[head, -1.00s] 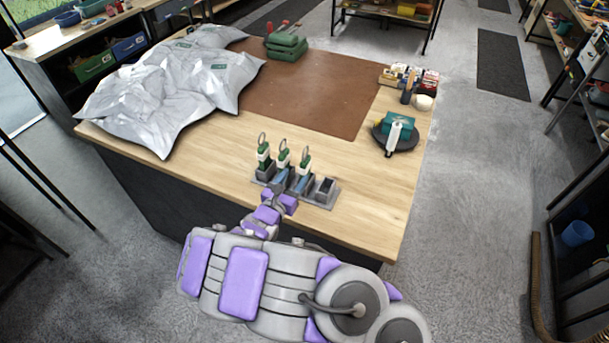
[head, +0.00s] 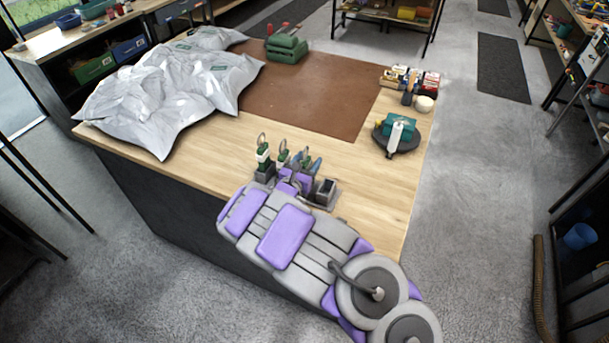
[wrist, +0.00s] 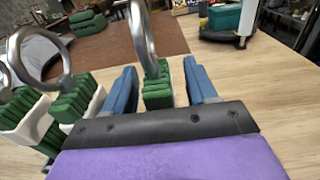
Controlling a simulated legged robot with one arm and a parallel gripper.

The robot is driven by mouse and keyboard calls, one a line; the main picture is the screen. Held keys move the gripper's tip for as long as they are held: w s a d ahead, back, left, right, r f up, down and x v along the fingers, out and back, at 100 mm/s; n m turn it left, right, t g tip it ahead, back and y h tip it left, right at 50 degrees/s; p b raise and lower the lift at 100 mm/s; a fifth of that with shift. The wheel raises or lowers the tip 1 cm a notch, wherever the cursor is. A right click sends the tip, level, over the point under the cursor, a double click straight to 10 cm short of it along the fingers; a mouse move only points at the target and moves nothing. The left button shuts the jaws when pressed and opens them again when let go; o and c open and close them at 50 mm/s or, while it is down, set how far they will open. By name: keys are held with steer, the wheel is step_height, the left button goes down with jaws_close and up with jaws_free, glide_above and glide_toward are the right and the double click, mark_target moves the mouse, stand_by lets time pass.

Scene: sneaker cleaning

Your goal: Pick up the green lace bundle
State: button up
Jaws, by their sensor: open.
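Several green lace bundles with metal rings and white bands stand upright in a grey holder on the bench's near edge. One green lace bundle (wrist: 158,92) is between the two blue fingers of my open gripper (wrist: 160,88) in the wrist view, with gaps showing beside it. Its ring rises above the fingers and its lower part is hidden by my gripper. Another bundle (wrist: 72,102) stands just left, and one more (wrist: 14,108) is at the left edge. In the head view, the left bundle (head: 262,153) is clear, while my gripper (head: 304,163) partly covers the right part of the row.
The holder's right end (head: 326,190) has a dark block or slot without a bundle. A brown mat (head: 310,95) covers the middle of the bench, with silver bags (head: 165,90) left. A teal box (head: 399,124) on a dark round base stands right. Bare wood lies between.

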steer(key=c, duration=1.1)
steer(key=shift+o, duration=0.2)
